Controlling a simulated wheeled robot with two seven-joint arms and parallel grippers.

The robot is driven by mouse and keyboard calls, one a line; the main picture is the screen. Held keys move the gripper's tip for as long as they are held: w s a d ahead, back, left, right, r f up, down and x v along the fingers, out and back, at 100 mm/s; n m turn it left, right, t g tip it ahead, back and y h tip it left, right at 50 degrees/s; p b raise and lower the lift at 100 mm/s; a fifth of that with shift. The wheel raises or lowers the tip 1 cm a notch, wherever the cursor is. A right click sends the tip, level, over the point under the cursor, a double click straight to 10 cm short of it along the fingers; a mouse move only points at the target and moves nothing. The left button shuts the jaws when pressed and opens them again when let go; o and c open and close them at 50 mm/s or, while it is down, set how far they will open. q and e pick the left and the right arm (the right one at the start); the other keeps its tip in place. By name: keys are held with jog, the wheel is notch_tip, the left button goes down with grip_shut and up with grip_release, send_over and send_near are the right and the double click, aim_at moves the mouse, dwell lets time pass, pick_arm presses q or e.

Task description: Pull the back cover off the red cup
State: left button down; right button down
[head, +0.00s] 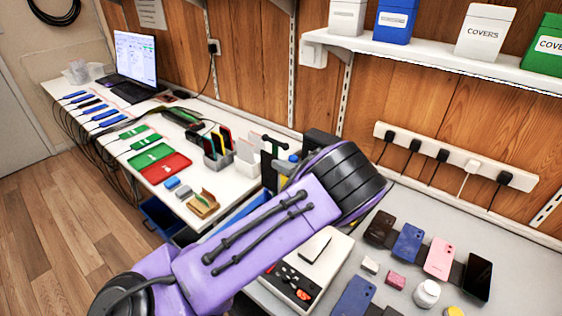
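My purple arm (260,225) crosses the middle of the head view, with its dark ringed joint (345,185) at the upper right. Dark parts (275,172) behind the arm, near the bench edge, look like my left gripper; its fingers are not clear. My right gripper is not in view. I cannot make out a red cup or a back cover held on it. A small orange-red piece (303,294) lies in a white-rimmed dark tray (327,279), below a pale flat slab (314,246); I cannot tell what it is.
Several phones, including a pink one (439,258) and a blue one (408,243), lie on the grey right bench (520,275). A white jar (427,293) stands nearby. COVERS boxes (484,32) stand on the shelf.

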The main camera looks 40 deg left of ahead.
pick_arm(q)
jog(key=s+r+p, duration=0.1)
jog(key=r+p, duration=0.1)
jog(key=s+r+p, duration=0.2)
jog(key=shift+d+r+p, duration=0.1)
jog(key=shift+d+p, duration=0.05)
jog(key=shift+p, duration=0.25)
